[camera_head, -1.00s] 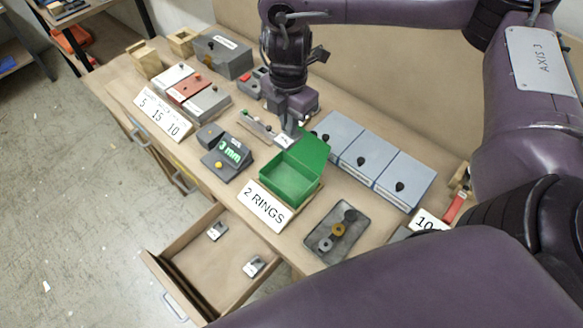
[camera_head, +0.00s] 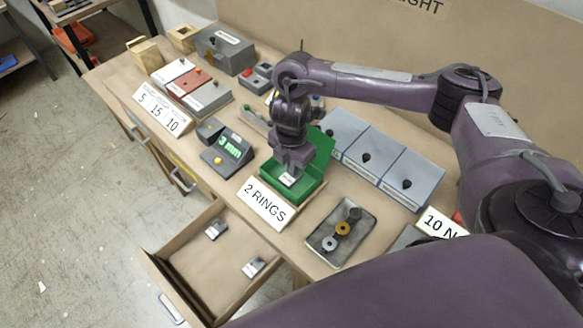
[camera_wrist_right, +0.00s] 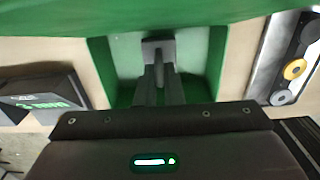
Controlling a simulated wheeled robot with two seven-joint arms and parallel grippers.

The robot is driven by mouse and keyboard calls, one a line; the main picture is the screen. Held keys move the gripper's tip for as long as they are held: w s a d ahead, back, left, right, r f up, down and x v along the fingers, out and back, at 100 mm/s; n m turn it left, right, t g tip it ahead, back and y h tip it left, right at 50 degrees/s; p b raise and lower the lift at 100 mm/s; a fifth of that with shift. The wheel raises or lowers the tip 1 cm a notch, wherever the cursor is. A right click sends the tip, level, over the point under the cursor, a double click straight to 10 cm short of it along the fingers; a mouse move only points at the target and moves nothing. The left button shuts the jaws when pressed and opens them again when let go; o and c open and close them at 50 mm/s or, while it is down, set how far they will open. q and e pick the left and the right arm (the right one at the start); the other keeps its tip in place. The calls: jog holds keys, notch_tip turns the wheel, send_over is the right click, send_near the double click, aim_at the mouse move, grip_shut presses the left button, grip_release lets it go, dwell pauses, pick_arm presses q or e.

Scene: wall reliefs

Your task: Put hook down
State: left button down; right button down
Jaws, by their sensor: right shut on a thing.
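My right gripper (camera_head: 290,168) points down into the open green box (camera_head: 322,186) behind the "2 RINGS" sign. It is shut on a small grey piece (camera_wrist_right: 158,48), probably the hook, whose shape is mostly hidden. In the head view a pale label (camera_head: 288,180) shows at the fingertips. In the wrist view the piece is at the fingertips over the box's pale green floor, between its side walls; whether it touches the floor I cannot tell. My left gripper is not in view.
The "2 RINGS" sign (camera_head: 266,203) stands before the box. A grey tray (camera_head: 325,240) with rings is at its right, a "3 mm" device (camera_head: 226,154) at its left. Grey lidded boxes (camera_head: 384,160) stand behind right. An open drawer (camera_head: 212,266) holds two small labelled pieces.

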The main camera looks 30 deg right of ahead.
jog(key=shift+f, duration=0.4)
jog(key=shift+f, duration=0.1)
jog(key=c, duration=1.5)
grip_release()
jog(key=shift+c, duration=0.2)
notch_tip(320, 180, up, 11)
jog(key=p, duration=0.2)
jog(key=shift+f+p, duration=0.1)
jog(key=shift+p, duration=0.2)
jog(key=shift+r, duration=0.75)
